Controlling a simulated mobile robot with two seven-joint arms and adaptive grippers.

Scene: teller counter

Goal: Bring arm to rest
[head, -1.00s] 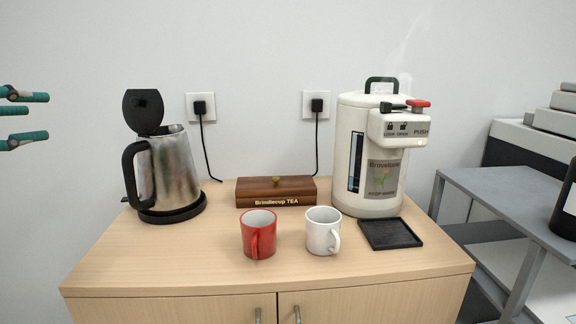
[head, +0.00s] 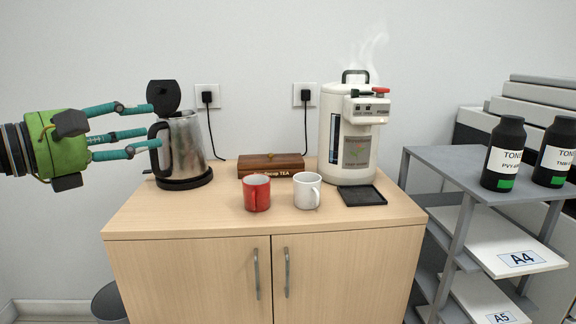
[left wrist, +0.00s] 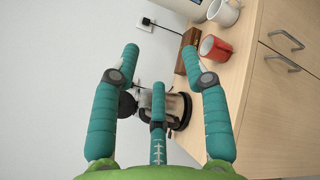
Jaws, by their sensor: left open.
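My left gripper (head: 150,125) comes in from the left in the head view, green with teal fingers. Its fingers are spread and hold nothing. The fingertips overlap the lid and handle side of the steel kettle (head: 188,145) in the picture; I cannot tell the exact gap. The kettle stands upright on its black base with its lid (head: 163,95) raised. In the left wrist view the spread fingers (left wrist: 152,75) show, with the kettle (left wrist: 175,106) partly hidden behind them. My right gripper is in neither view.
On the wooden cabinet (head: 225,222) stand a red mug (head: 257,195), a white mug (head: 306,191), a tea box (head: 270,163), a steaming dispenser (head: 350,130) and a black tray (head: 362,196). A grey shelf (head: 450,157) with toner bottles (head: 503,155) is at the right.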

